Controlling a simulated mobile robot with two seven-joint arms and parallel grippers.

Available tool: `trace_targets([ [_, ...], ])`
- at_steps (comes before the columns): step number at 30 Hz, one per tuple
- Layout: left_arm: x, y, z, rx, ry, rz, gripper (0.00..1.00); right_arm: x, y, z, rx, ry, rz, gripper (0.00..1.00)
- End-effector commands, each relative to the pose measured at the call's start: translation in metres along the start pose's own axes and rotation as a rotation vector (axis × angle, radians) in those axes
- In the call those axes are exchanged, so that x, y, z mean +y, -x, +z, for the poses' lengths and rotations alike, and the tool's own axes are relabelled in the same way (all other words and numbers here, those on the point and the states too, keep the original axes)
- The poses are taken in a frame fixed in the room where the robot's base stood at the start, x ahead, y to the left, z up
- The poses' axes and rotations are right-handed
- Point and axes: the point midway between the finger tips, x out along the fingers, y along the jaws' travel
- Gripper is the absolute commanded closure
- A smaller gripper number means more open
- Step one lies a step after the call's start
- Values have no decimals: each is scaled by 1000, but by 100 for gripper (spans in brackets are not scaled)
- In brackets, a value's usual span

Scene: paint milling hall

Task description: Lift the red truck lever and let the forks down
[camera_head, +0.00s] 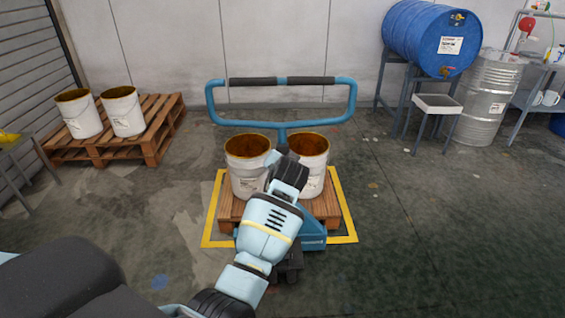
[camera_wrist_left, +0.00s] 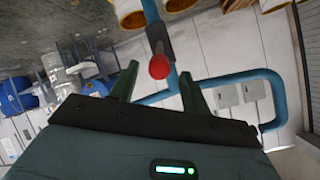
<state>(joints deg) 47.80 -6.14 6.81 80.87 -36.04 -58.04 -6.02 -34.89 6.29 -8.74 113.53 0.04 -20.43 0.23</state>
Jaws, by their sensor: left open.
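The blue pallet truck (camera_head: 313,242) faces me, with its looped handle (camera_head: 282,81) standing up at the far side of my arm. The handle's blue loop (camera_wrist_left: 238,78) and post also show in the left wrist view. The red lever (camera_wrist_left: 158,67) has a round red knob on a dark bracket by the post. My left gripper (camera_wrist_left: 160,72) is open, with one finger on each side of the knob and gaps showing. In the head view my left gripper (camera_head: 284,153) is at the handle post and hides the lever. My right gripper is not in view.
Two open white buckets (camera_head: 246,165) stand on the truck's wooden pallet (camera_head: 229,208), inside a yellow floor frame (camera_head: 211,228). Another pallet (camera_head: 150,146) with two buckets is at the left. A blue drum (camera_head: 420,35) and a steel drum (camera_head: 485,100) stand right. The right floor is clear.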

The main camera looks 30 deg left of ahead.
Motion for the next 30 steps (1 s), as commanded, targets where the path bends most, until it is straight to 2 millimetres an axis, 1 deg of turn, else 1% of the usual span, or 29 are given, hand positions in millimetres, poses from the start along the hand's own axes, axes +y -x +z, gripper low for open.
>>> trace_targets([
  [1,0,7,-2,4,2,0,53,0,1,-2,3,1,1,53],
  [6,0,18,-1,2,1,0,53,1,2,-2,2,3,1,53],
  [23,1,19,1,0,-1,1,53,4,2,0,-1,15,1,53],
  [26,5,17,12,-3,-6,8,53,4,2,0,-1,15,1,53],
  [29,17,16,39,-1,-17,31,53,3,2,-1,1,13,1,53],
  [30,24,15,54,0,-24,44,53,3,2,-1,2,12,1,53],
])
